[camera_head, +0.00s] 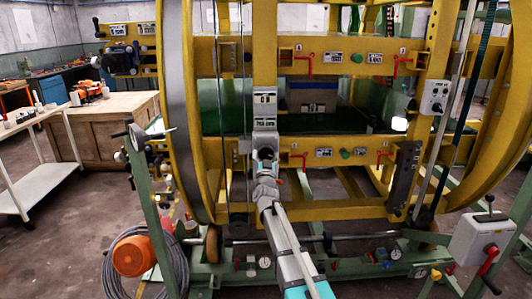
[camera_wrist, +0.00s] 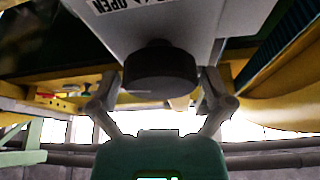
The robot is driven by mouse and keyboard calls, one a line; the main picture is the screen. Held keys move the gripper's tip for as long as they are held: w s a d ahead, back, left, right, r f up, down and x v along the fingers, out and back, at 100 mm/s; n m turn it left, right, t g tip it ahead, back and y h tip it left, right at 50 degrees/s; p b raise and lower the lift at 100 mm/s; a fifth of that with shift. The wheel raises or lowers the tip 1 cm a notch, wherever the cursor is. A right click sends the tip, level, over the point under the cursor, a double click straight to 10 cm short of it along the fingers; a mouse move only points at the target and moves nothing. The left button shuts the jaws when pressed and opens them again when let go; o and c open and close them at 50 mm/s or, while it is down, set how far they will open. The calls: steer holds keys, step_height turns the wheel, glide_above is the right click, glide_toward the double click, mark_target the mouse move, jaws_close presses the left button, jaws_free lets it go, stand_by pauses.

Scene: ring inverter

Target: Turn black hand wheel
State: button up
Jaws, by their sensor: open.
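The black hand wheel (camera_wrist: 160,68) is a short dark round knob under a grey box (camera_wrist: 165,25) with partly visible lettering, in the upper middle of the wrist view. My gripper (camera_wrist: 162,88) is open, with one finger on each side of the wheel. I cannot tell whether the fingers touch it. In the head view my gripper (camera_head: 265,167) is at the grey box (camera_head: 265,140) on the yellow upright of the ring frame. There the wheel is mostly hidden behind the gripper, so I cannot make it out clearly.
Yellow crossbeams (camera_head: 345,157) carry red handles (camera_head: 382,158) and green knobs (camera_head: 345,153) beside the gripper. Large yellow rings (camera_head: 177,120) stand at both sides. An orange motor (camera_head: 133,256), a coiled cable and a grey control box (camera_head: 482,240) are lower down. A wooden crate (camera_head: 115,130) stands at left.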

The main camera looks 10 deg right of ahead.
steer(key=shift+w, duration=0.1)
steer(key=c, duration=0.8)
steer(key=shift+c, duration=0.2)
steer(key=shift+m+h, duration=0.5)
steer(key=shift+m, duration=0.2)
steer(key=m+g+h+p, duration=0.1)
steer(key=m, duration=0.3)
steer(key=m+g+h+p, duration=0.1)
steer(key=m+h, duration=0.1)
steer(key=m, duration=0.1)
steer(key=shift+a+r+m, duration=0.1)
steer(key=shift+r+m, duration=0.05)
steer(key=shift+m, duration=0.25)
steer(key=m+g+h+p, duration=0.1)
steer(key=m, duration=0.3)
steer(key=shift+g+p, duration=0.3)
steer(key=shift+g, duration=0.1)
steer(key=shift+m+g+h+p, duration=0.3)
steer(key=shift+m+g+p, duration=0.25)
steer(key=shift+m, duration=0.95)
